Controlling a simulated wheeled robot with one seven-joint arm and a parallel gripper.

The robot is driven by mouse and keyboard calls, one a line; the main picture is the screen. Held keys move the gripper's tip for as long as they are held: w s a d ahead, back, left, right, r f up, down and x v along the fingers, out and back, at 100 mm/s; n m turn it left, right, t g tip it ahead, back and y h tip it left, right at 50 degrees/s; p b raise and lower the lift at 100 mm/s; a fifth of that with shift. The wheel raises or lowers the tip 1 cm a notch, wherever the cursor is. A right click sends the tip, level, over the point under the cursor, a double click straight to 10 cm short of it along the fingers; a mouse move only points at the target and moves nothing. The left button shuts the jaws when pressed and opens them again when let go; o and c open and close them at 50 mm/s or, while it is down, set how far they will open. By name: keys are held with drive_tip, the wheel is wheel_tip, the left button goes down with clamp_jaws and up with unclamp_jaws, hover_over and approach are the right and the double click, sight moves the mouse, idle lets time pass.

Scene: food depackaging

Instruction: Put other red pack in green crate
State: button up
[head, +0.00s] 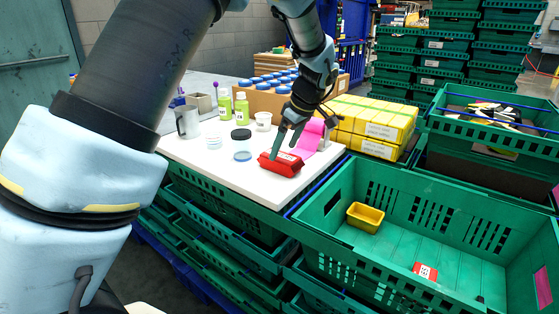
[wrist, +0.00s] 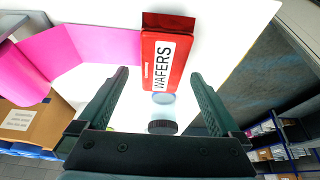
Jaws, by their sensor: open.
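A red pack (head: 281,165) lies on the white tabletop near its front right edge. In the wrist view the red pack (wrist: 154,49) shows a white WAFERS label, ahead of and between my fingers. My gripper (head: 287,146) is open just above this pack, with no clear grip on it; in the wrist view my gripper (wrist: 159,75) has its fingers wide apart. The large green crate (head: 400,184) stands right of the table. A smaller-looking red pack with a white label (head: 425,271) lies on its floor.
A yellow tub (head: 365,217) is in the green crate's left part. A pink sheet (head: 309,138) stands right behind the pack on the table. Jars, green bottles (head: 242,108) and a metal jug (head: 187,121) stand to the left. Yellow boxes (head: 375,128) are behind.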

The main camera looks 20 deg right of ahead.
sight(281, 155)
drive_tip(key=x, duration=0.1)
drive_tip(key=p+x, duration=0.1)
drive_tip(key=x, duration=0.1)
drive_tip(key=shift+s+a+f, duration=0.1)
drive_tip(key=shift+a+f, duration=0.05)
drive_tip(key=shift+f, duration=0.4)
drive_tip(key=shift+f+b, duration=0.25)
drive_tip(key=shift+b, duration=0.05)
idle(0.3)
clamp_jaws()
idle(0.7)
